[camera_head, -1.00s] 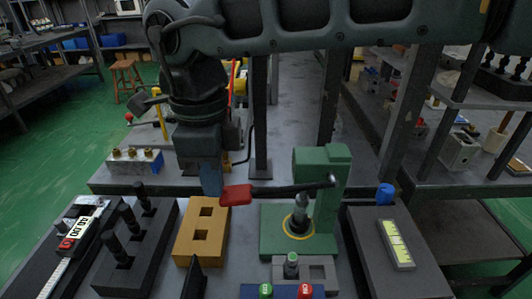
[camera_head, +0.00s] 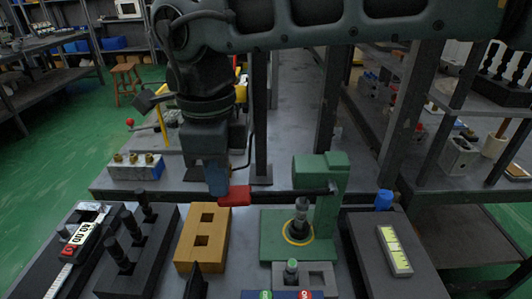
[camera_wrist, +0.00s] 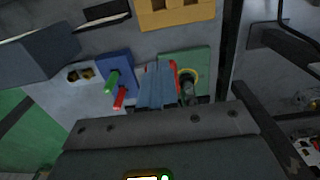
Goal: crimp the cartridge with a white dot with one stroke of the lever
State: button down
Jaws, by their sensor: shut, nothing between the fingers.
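The green lever press (camera_head: 334,180) stands right of centre, its dark lever reaching left to a red grip (camera_head: 234,197). A dark grey cylindrical part (camera_head: 302,208) stands upright over the yellow ring on the press base; I cannot tell how much is ram or cartridge. A small green-topped cartridge (camera_head: 291,267) stands in the grey block in front. No white dot is discernible. My gripper (camera_head: 217,186) is shut and empty, just left of and above the red grip; I cannot tell whether they touch. In the wrist view its fingers (camera_wrist: 157,88) overlap the red grip (camera_wrist: 173,72).
A yellow block with two square holes (camera_head: 202,236) and a black rack with upright pegs (camera_head: 135,250) are left of the press. A caliper (camera_head: 80,235) lies farther left. A dark box with a yellow-green gauge (camera_head: 395,250) is right. Green and red buttons (camera_wrist: 115,88) are near the front.

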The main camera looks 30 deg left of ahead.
jog(key=w+d+r+p, duration=0.2)
jog(key=r+p, duration=0.3)
jog(key=r, duration=0.4)
jog(key=shift+d+r, duration=0.15)
jog(key=shift+d, duration=0.4)
jog(key=shift+r, duration=0.1)
notch_tip(320, 180, up, 5)
jog(key=p, duration=0.2)
jog(key=shift+p, duration=0.35)
dwell(0.4)
